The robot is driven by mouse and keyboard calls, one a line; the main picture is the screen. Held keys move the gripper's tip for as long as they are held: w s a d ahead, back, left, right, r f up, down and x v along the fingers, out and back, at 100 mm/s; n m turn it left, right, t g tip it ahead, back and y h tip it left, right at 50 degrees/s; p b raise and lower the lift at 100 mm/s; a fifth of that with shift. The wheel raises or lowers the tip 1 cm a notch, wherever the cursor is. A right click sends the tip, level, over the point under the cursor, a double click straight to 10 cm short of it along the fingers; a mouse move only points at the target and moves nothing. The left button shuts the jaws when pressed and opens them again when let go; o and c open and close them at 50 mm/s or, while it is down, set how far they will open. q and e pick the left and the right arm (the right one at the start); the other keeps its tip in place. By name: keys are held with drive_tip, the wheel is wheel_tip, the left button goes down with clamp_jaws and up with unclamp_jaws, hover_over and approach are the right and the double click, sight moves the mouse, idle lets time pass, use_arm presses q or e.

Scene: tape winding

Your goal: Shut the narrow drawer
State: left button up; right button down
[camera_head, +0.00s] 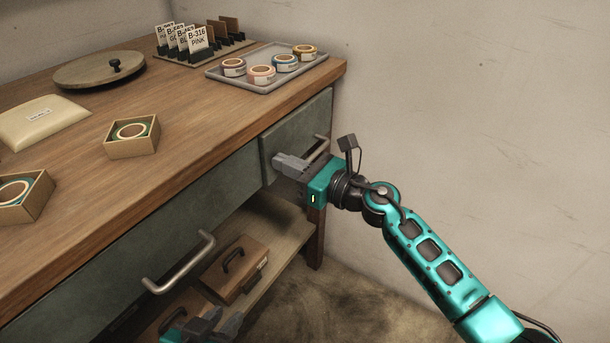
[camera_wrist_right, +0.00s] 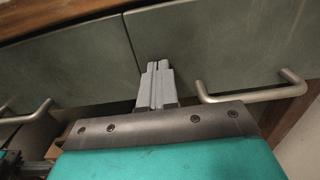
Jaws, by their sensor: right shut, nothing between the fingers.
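The narrow drawer (camera_head: 300,125) is the green-grey front at the right end of the workbench, with a metal bar handle (camera_head: 322,148). Its front also shows in the right wrist view (camera_wrist_right: 230,45), right of a seam with the wide drawer (camera_wrist_right: 70,60). It looks nearly level with its neighbour; I cannot tell whether a small gap remains behind it. My right gripper (camera_head: 280,160) is shut and empty, its fingertips (camera_wrist_right: 157,66) at the front's left part, beside the handle (camera_wrist_right: 250,95). Contact is unclear. My left gripper (camera_head: 228,318) is partly visible low in the head view.
The wide drawer (camera_head: 150,215) has its own handle (camera_head: 185,265). A brown case (camera_head: 235,270) lies on the shelf below. On the bench top are a grey tray (camera_head: 225,82) with tape rolls, a turntable (camera_head: 85,72), a pouch and open boxes. A wall stands close on the right.

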drive_tip(key=shift+w+a+r, duration=0.15)
drive_tip(key=shift+w+a, duration=0.25)
drive_tip(key=shift+a, duration=0.2)
drive_tip(key=shift+r, duration=0.15)
